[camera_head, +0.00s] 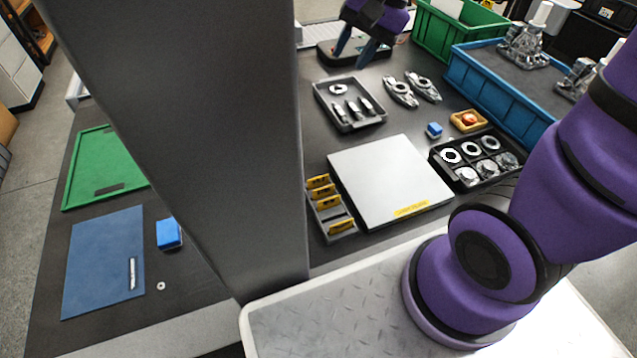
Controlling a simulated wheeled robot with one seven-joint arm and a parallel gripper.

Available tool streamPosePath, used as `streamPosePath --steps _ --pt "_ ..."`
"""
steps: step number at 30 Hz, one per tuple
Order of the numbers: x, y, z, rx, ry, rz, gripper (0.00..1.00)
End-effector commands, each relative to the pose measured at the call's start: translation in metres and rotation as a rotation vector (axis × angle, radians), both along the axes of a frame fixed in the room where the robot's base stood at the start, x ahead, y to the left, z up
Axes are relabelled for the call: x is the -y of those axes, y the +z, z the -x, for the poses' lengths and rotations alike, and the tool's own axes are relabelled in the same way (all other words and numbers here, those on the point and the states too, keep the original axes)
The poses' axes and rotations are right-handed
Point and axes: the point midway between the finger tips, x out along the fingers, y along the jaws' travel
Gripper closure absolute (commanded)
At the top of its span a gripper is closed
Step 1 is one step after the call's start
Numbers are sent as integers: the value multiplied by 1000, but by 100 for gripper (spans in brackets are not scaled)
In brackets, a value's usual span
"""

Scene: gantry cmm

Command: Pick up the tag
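Several yellow tag-like pieces (328,203) stand in a grey slotted holder (335,237) at the left of a pale square plate; one slot between them looks empty. I cannot tell for certain which piece is the tag. My gripper (352,57) is at the top of the view, far behind the holder.
The pale plate (385,180) fills the middle of the dark table. Around it are a parts tray (347,128), a tray of rings (437,160), a blue bin (490,98) and a green bin (428,35). A grey column hides the table's left middle.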

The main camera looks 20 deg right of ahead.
Motion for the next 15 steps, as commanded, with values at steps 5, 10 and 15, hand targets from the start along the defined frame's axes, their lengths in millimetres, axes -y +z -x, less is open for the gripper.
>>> streamPosePath --steps 5,10,15 --pt "-6 -36 -28 -99 -109 -58 65" --pt "-9 -73 -53 -185 -224 -95 65" --pt "-11 -114 -74 -266 -342 -119 65"
